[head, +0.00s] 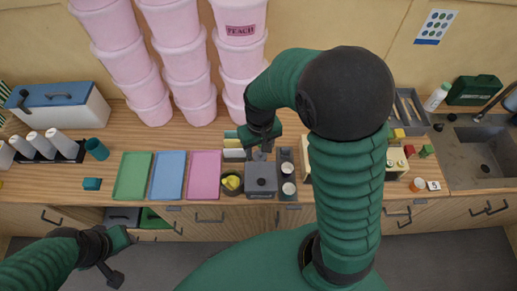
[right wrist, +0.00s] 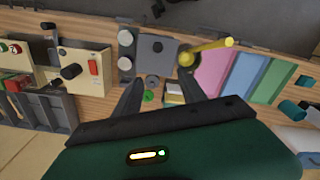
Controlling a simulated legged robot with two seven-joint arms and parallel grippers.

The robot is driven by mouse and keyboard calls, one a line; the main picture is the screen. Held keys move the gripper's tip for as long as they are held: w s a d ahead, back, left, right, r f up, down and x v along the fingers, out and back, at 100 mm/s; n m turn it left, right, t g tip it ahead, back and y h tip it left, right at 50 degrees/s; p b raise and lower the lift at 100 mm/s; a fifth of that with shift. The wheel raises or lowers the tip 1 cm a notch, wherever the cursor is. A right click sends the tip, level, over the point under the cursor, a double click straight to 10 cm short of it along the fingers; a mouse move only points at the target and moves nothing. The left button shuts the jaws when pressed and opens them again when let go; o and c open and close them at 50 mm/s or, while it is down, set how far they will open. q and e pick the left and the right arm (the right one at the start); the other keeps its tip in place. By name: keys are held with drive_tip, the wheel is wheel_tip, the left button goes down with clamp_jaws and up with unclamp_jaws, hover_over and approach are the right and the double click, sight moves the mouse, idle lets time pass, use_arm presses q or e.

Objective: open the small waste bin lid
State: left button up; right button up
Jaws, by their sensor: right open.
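The small waste bin (head: 261,190) is a grey box at the front of the counter. Its flat grey lid (head: 261,172) has a small dark knob and looks shut. In the right wrist view the lid (right wrist: 157,46) lies just beyond my fingertips. My right gripper (head: 262,146) is above the counter behind the bin, pointing down, and partly hidden by its own arm. In the right wrist view its two dark fingers (right wrist: 160,84) are apart with nothing held. My left gripper (head: 116,258) is low at the left, in front of the counter; its jaw opening is unclear.
Pink (head: 204,174), blue (head: 168,174) and green (head: 133,175) trays lie farther left. Pink stacked tubs (head: 240,60) stand behind.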

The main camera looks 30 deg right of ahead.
drive_tip(key=shift+d+r+p, duration=0.2)
drive_tip(key=shift+r+p, duration=0.15)
drive_tip(key=shift+r, duration=0.3)
drive_tip(key=shift+w+a, duration=0.1)
drive_tip(key=shift+a, duration=0.05)
wheel_tip(320, 180, up, 17)
drive_tip(key=b, duration=0.3)
drive_tip(key=shift+b, duration=0.4)
drive_tip(key=shift+s+f, duration=0.15)
drive_tip(key=shift+s, duration=0.05)
